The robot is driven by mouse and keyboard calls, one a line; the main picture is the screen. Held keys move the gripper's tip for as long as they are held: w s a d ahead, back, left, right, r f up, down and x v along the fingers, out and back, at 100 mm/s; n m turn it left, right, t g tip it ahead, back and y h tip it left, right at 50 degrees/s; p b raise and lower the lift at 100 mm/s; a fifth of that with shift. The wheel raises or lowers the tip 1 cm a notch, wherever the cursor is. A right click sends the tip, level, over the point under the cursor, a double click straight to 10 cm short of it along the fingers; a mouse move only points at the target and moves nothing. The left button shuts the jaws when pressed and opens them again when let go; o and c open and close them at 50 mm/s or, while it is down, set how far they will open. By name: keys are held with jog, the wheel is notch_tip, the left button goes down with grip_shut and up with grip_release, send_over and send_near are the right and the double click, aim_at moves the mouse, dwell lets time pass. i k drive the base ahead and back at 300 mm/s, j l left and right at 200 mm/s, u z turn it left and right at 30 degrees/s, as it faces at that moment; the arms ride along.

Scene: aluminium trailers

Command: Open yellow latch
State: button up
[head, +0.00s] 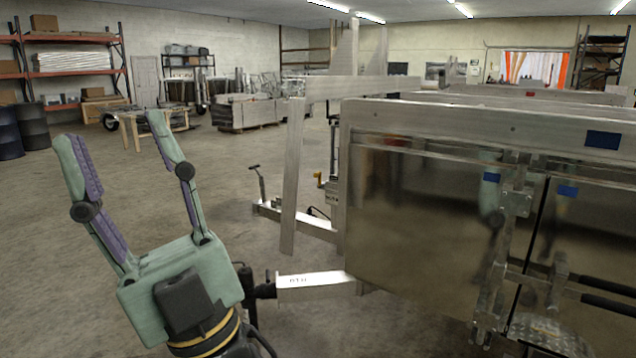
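My gripper (113,130) is in the left of the head view, with its two green and purple fingers pointing up and spread wide apart. It is open, and nothing is between the fingers. A small yellow part (319,180) shows beyond the near trailer, close to a metal upright; it is too small to tell whether it is the yellow latch. My gripper is well to its left and apart from it. The near aluminium trailer (420,220) fills the right side, with a hinge or latch fitting (517,195) of bare metal on its panel. No other yellow latch is clear.
A trailer tongue (315,284) juts left from the near trailer, close to my gripper's right side. Another tongue (300,218) lies behind it. Shelves (75,60), drums (32,122) and a wooden stand (152,128) stand at the back left. The left floor is open.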

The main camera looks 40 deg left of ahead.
aim_at(318, 174)
jog(key=i+j+u, duration=0.35)
jog(key=i+j, duration=0.2)
jog(key=i+j+u, duration=0.35)
jog(key=i+j, duration=0.25)
jog(key=i+j+u, duration=0.2)
jog(key=i, duration=0.45)
jog(key=i+j+u, duration=0.25)
jog(key=i, duration=0.45)
jog(key=l, duration=0.1)
